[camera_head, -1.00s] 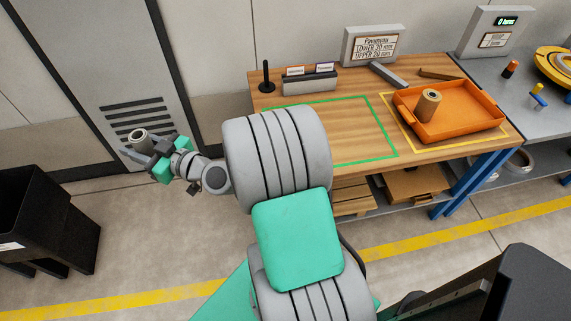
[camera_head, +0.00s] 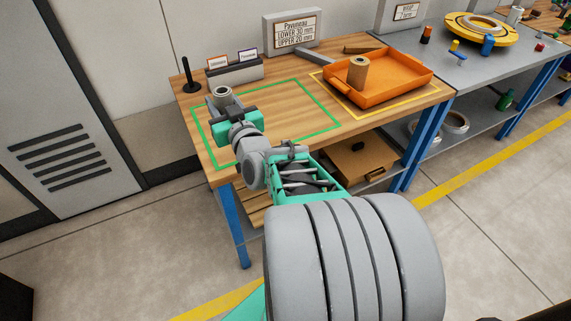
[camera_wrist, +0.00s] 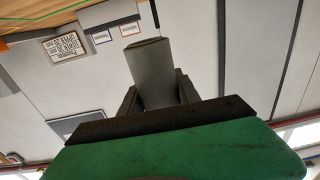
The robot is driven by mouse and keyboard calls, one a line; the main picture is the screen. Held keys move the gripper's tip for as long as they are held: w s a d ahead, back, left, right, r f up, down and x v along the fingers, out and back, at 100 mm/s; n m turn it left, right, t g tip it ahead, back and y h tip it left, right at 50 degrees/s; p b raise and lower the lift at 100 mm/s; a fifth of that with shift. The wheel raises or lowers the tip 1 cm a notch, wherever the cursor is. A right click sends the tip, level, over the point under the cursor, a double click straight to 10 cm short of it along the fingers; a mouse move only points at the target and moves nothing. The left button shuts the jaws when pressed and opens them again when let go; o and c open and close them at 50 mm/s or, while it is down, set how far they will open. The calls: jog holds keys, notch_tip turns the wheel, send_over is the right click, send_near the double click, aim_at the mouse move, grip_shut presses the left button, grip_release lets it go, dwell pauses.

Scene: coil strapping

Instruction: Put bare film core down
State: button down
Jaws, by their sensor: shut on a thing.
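The bare film core, a short grey hollow tube, is held upright in my gripper (camera_head: 228,109); the core (camera_head: 222,94) shows its open top in the head view. In the wrist view the grey core (camera_wrist: 151,72) sits between the two dark fingers, and my gripper (camera_wrist: 155,95) is shut on it. In the head view the gripper and core appear over the left part of the green-outlined area (camera_head: 325,108) on the wooden table (camera_head: 290,80). Whether the core's bottom touches the table is hidden by my gripper.
An orange tray (camera_head: 395,94) with a brown roll (camera_head: 358,72) stands inside a yellow outline at right. A black upright post (camera_head: 190,78), a card holder (camera_head: 234,72) and a sign board (camera_head: 292,30) line the back. The middle of the green outline is clear.

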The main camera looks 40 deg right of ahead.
jog(key=shift+h, duration=0.3)
jog(key=s+d+f+b, duration=0.1)
jog(key=d+f+b, duration=0.1)
jog(key=d+f, duration=0.1)
jog(key=s+d+f+b, duration=0.1)
jog(key=s+d+f, duration=0.1)
jog(key=d, duration=0.4)
jog(key=s+d+f+b, duration=0.2)
jog(key=d+f, duration=0.2)
jog(key=shift+s+d+f+b, duration=0.2)
jog(key=shift+d+f+b, duration=0.05)
jog(key=shift+d+b, duration=0.15)
jog(key=shift+d+f+b, duration=0.15)
jog(key=shift+f+b, duration=0.45)
jog(key=shift+f, duration=1.1)
jog(key=c, duration=0.9)
grip_release()
